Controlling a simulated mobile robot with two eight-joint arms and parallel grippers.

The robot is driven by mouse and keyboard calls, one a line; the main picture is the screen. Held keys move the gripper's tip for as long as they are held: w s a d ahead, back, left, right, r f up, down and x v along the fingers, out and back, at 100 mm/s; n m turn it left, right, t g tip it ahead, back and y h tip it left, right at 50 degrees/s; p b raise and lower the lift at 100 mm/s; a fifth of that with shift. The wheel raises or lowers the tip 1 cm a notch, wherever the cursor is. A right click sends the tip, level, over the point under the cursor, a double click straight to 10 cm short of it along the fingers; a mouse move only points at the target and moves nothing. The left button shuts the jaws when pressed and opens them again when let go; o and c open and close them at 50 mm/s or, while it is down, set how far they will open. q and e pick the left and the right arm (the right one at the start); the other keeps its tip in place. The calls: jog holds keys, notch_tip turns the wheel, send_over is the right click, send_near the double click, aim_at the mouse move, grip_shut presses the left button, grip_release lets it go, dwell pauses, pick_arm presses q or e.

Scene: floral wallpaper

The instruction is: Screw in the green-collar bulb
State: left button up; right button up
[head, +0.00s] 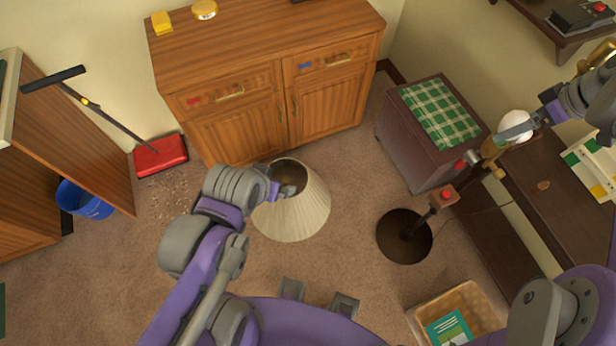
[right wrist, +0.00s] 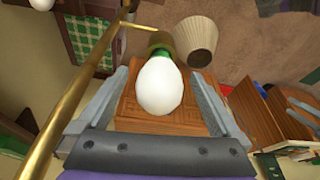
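The white bulb (right wrist: 160,87) with the green collar (right wrist: 161,57) lies between the fingers of my right gripper (right wrist: 158,73) in the right wrist view. Gaps show on both sides of it, so the gripper looks open around it. The collar is lined up with the lamp's brass socket (right wrist: 160,41); I cannot tell how deep it sits. In the head view the bulb (head: 515,121) is partly covered by a grey finger of my right gripper (head: 512,131). The lamp's round dark base (head: 404,240) stands on the carpet. My left gripper (head: 274,190) is over the lampshade, its fingers unclear.
The cream lampshade (head: 295,215) stands on the floor, left of the lamp. A brass pole (right wrist: 75,100) crosses the right wrist view beside the fingers. A chest with a green checked cloth (head: 440,113), a wooden cabinet (head: 240,125) and a wicker basket (head: 475,302) surround the carpet.

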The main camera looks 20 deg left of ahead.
jog(key=v, duration=1.1)
jog(key=s+a+f+m+t+h, duration=0.1)
jog(key=s+a+f+m, duration=0.3)
jog(key=s+a+f, duration=0.3)
jog(key=s+a+f+m+t+h, duration=0.1)
jog(key=s+a+f+m, duration=0.4)
jog(key=s+f, duration=0.8)
jog(key=a+f+t+p, duration=0.1)
jog(key=a, duration=0.2)
jog(key=shift+s+f+m+h, duration=0.2)
jog(key=shift+f+m+h, duration=0.1)
jog(key=shift+d, duration=0.1)
